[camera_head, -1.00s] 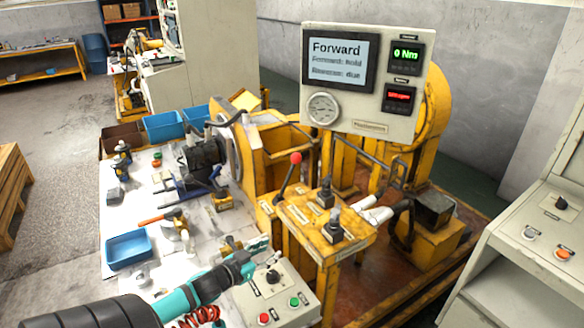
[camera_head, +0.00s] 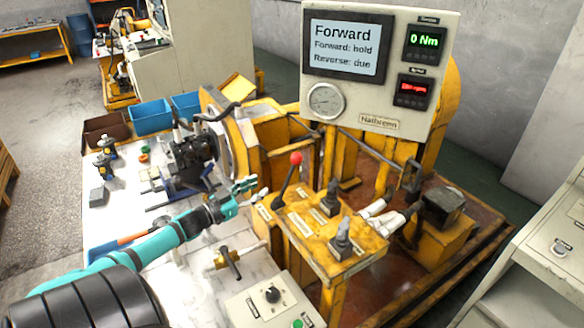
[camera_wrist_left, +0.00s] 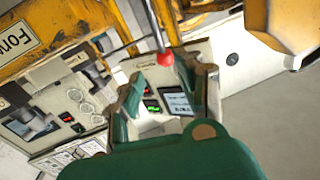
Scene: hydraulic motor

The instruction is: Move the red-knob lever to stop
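The red-knob lever (camera_head: 296,159) stands on the left end of the yellow lever panel (camera_head: 318,225), its dark rod leaning with the knob up and to the right. Its red knob also shows in the left wrist view (camera_wrist_left: 165,59), just beyond the space between my fingertips. My left gripper (camera_head: 250,191) is open and empty, left of the lever and apart from it. Its spread fingers show in the wrist view (camera_wrist_left: 168,90). The screen (camera_head: 343,46) reads "Forward", "Forward: hold", "Reverse: due". My right gripper is not in view.
Two shorter dark levers (camera_head: 341,238) stand on the same panel. A grey control box (camera_head: 270,299) with buttons lies in front. The bench at left holds parts and tools; blue bins (camera_head: 151,118) stand behind. A torque readout (camera_head: 426,40) shows 0 Nm.

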